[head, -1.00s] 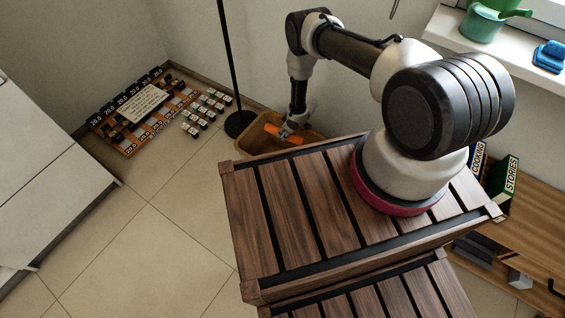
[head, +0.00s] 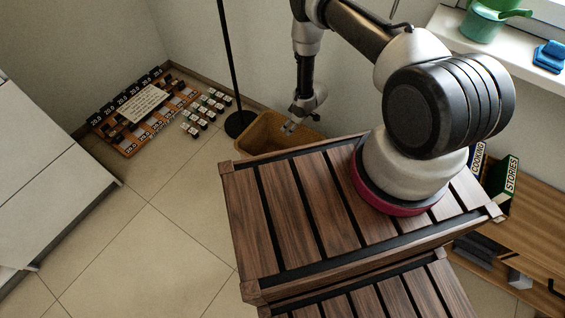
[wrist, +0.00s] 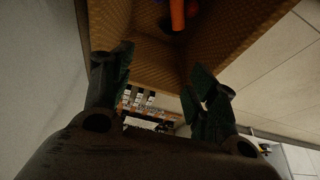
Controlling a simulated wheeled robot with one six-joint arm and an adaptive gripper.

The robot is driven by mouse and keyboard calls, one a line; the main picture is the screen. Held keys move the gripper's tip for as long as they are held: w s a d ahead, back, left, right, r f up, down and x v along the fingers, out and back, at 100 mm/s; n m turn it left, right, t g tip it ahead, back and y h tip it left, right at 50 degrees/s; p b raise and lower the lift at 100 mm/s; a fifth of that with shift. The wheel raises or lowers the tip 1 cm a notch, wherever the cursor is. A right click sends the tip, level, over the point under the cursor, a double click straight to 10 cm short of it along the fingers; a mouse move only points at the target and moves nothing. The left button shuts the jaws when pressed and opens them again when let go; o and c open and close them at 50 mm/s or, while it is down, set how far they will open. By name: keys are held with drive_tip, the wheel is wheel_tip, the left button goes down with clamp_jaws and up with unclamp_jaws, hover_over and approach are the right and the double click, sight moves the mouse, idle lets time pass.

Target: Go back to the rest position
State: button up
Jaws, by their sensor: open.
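The basket's woven wall (wrist: 245,35) fills the upper part of the wrist view. An orange object (wrist: 178,14) shows inside the basket at the top of that view, apart from the fingers. In the head view the orange object is hidden.
A black pole (head: 231,70) stands just left of the basket. A board with number labels and small blocks (head: 145,110) lies on the floor to the left. A green watering can (head: 485,20) stands on the windowsill. Books (head: 508,180) stand at the right.

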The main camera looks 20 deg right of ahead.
drive_tip(key=v, duration=0.3)
drive_tip(key=shift+s+d+r, duration=0.1)
drive_tip(key=shift+r, duration=0.25)
